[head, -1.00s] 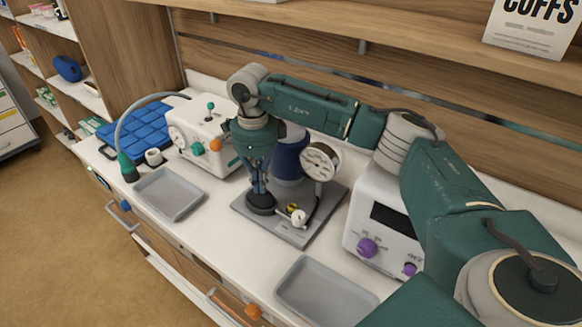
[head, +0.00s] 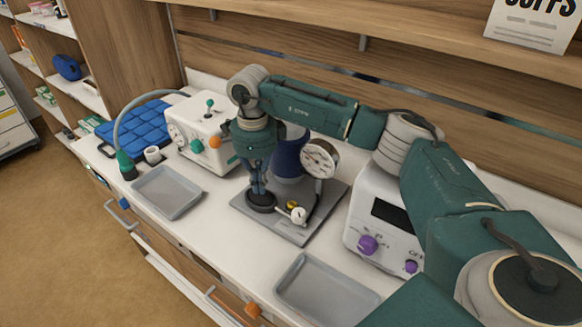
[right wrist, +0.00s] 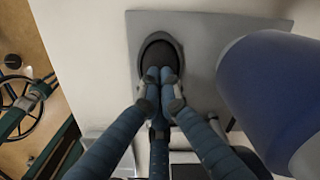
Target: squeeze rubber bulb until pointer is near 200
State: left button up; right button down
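The black rubber bulb (head: 261,201) sits on a grey base plate (head: 295,234) on the counter. A round white dial gauge (head: 320,158) stands on a post at the back of the plate, beside a dark blue cuff (head: 289,160). Its pointer is too small to read. My right gripper (head: 259,190) points straight down onto the bulb. In the right wrist view its fingertips (right wrist: 160,78) are together over the top of the bulb (right wrist: 158,60), which shows around them. Whether they press it down cannot be told. My left gripper is not in view.
A small valve with a yellow part (head: 297,212) is by the bulb. Grey trays stand at left (head: 167,192) and front (head: 326,291). A white device with coloured knobs (head: 200,130) is left; one with purple knobs (head: 378,215) is right, under my arm.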

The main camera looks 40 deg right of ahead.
jog(key=shift+f, duration=0.45)
jog(key=shift+r+p, duration=0.45)
jog(key=shift+r, duration=0.8)
jog(key=shift+f+b, duration=0.6)
jog(key=shift+f, duration=0.6)
jog(key=shift+r+p, duration=0.65)
jog(key=shift+r, duration=0.55)
